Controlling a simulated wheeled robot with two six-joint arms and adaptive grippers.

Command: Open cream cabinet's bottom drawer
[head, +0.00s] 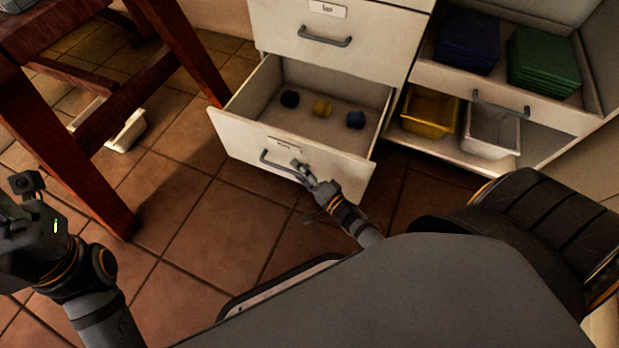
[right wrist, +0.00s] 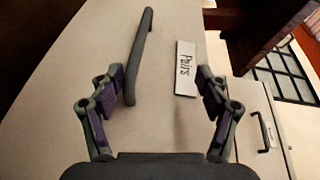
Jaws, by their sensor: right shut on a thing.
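The cream cabinet (head: 385,45) stands at the top centre of the head view. Its bottom drawer (head: 225,137) is pulled out, its inside showing. In the right wrist view the handle (right wrist: 141,50) lies between the fingers, close to the left one, beside a label reading "Pairs" (right wrist: 185,68). My left gripper (head: 30,215) is away at the left; its jaws are unclear.
A reddish wooden table (head: 100,185) stands left of the drawer, with a white tray (head: 122,135) on the floor below it. At the right, a shelf unit holds dark blue and green stacks (head: 543,58), a yellow bin (head: 430,110) and a white bin (head: 492,130). Tiled floor (head: 205,230) is clear in front.

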